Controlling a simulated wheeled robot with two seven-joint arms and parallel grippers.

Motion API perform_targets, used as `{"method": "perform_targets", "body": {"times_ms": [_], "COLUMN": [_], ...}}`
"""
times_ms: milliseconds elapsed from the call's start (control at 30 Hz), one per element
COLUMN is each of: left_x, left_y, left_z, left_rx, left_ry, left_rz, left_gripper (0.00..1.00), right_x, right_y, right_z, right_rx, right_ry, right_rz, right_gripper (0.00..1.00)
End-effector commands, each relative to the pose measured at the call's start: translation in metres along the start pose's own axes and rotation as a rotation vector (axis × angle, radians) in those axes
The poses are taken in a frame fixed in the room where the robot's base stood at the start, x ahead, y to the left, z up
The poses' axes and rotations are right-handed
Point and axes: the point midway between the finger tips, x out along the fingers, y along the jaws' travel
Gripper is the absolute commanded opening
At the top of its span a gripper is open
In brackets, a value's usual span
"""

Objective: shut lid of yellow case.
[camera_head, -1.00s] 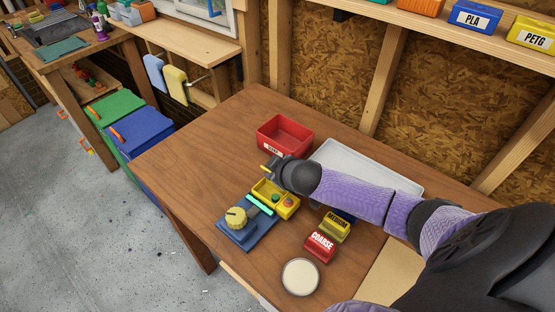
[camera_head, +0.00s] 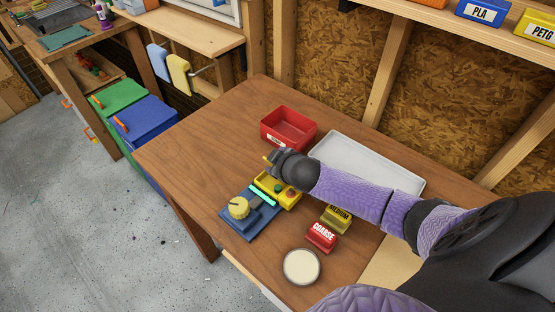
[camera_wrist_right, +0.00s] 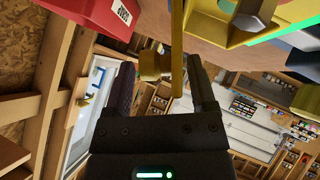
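The yellow case (camera_head: 291,204) sits on the wooden table beside a blue base with a yellow knob, with small green and red items inside. Its body also shows at the top of the right wrist view (camera_wrist_right: 222,28). Its lid (camera_wrist_right: 177,40) stands raised, seen nearly edge-on, with a yellow handle (camera_wrist_right: 152,66) sticking out. My right gripper (camera_head: 272,158) is at the back of the case, largely covering the lid in the head view. In the wrist view its fingers (camera_wrist_right: 160,85) are apart, with the handle between them and gaps visible on both sides. My left gripper is not seen.
A red bin (camera_head: 288,131) stands just behind my right gripper. A pale tray (camera_head: 375,160) lies to the right. Yellow "MEDIUM" (camera_head: 335,220) and red "COARSE" (camera_head: 321,238) blocks and a round cream-topped dish (camera_head: 302,267) stand in front. The table's left part is clear.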

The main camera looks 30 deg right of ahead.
Motion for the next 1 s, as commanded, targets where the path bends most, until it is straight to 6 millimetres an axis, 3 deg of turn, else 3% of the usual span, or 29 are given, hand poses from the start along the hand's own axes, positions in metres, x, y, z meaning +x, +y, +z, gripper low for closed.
{"method": "perform_targets", "body": {"times_ms": [233,500,633,1000], "left_x": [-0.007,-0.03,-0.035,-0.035], "left_y": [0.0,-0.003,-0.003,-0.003], "left_z": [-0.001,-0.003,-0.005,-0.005], "left_rx": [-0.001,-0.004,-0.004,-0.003], "left_ry": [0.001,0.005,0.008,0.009], "left_rz": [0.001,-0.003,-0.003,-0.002], "left_gripper": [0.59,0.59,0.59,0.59], "right_x": [-0.013,-0.073,-0.093,-0.099], "right_y": [0.0,0.001,0.0,0.002], "right_z": [-0.001,-0.002,-0.001,0.0], "right_rx": [0.0,-0.001,-0.001,0.004], "right_ry": [0.0,0.0,0.0,-0.001], "right_rz": [-0.003,-0.003,-0.002,0.006], "right_gripper": [0.72,0.72,0.72,0.71]}}
